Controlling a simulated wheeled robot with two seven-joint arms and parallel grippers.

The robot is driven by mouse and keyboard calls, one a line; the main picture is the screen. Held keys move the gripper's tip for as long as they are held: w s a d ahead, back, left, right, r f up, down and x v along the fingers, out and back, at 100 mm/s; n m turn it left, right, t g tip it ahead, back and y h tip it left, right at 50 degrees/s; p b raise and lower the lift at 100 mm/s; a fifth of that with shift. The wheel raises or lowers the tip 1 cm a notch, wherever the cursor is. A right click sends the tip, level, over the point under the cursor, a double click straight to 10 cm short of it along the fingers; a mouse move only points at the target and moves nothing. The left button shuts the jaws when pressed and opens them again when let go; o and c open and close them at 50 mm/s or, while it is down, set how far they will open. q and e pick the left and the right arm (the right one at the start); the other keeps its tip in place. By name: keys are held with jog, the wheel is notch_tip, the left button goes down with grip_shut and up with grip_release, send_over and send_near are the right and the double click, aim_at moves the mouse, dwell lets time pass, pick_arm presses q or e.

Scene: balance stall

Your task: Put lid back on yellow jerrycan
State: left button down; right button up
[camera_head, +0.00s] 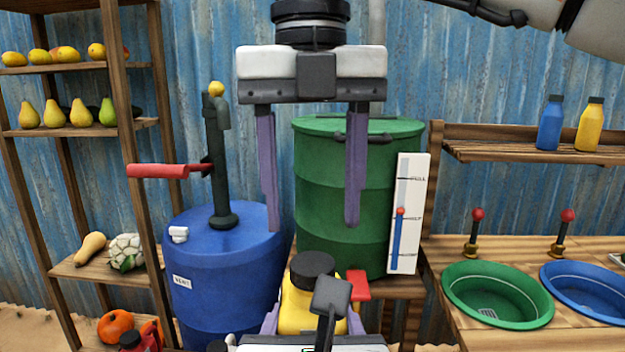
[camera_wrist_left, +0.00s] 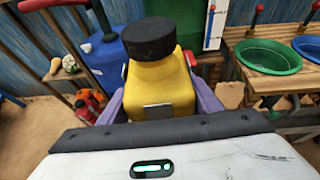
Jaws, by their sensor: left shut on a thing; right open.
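The yellow jerrycan (camera_head: 297,312) is at the bottom centre of the head view and large in the left wrist view (camera_wrist_left: 160,88). My left gripper (camera_head: 312,325) is shut on it, with a purple finger on each side. The black lid (camera_head: 312,264) rests on top of the jerrycan and also shows in the left wrist view (camera_wrist_left: 152,38). I cannot tell whether it is fully seated. My right gripper (camera_head: 312,222) is open and empty, fingers pointing down, above the lid in the head view and apart from it.
A blue barrel (camera_head: 225,270) with a red-handled pump stands left, and a green barrel (camera_head: 325,190) with a level gauge (camera_head: 408,215) stands behind. A red tap-like part (camera_head: 358,284) shows beside the lid. Green (camera_head: 455,300) and blue (camera_head: 560,285) basins are right. A produce shelf (camera_head: 130,125) stands left.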

aim_at(313, 261)
jog(key=n, duration=0.3)
jog(key=r+n, duration=0.1)
jog(key=n, duration=0.7)
jog(key=shift+w+r, duration=0.1)
jog(key=shift+r, duration=0.2)
jog(key=shift+f, duration=4)
jog(key=c, duration=1.1)
jog(key=o, duration=1.3)
jog(key=shift+c, duration=0.2)
jog(key=shift+r, duration=0.1)
